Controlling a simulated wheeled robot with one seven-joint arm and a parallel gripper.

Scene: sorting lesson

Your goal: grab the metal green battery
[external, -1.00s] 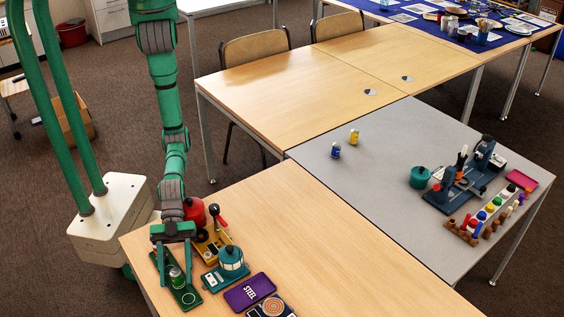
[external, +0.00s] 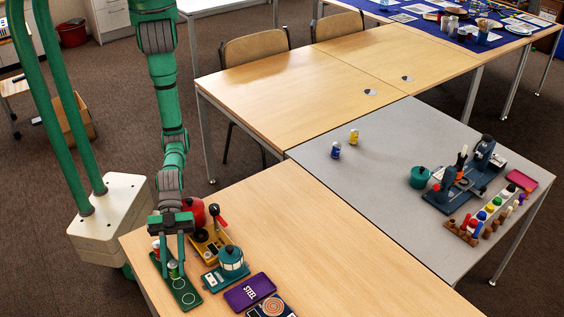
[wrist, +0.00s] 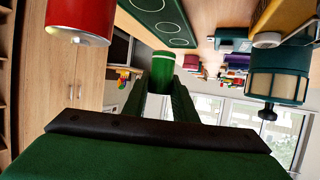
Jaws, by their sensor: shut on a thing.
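The green metal battery (external: 173,270) is a small cylinder with a green body and a pale end. My gripper (external: 173,263) is shut on it, with one finger on each side. In the wrist view the battery (wrist: 163,68) sits between the fingertips, with its far side hidden. It appears raised off the green tray (wrist: 135,8), whose outlined circles show bare beside it. The tray (external: 187,297) lies at the left end of the wooden table. A red battery (wrist: 82,18) with a silver end stands left of my gripper in the wrist view.
A yellow device (external: 209,243) and a teal lantern-like device (external: 231,259) stand right of the tray. A purple STEEL tray (external: 249,291) lies further right. Blue and yellow batteries (external: 336,150) (external: 354,136) stand on the grey table. The wooden table's middle is clear.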

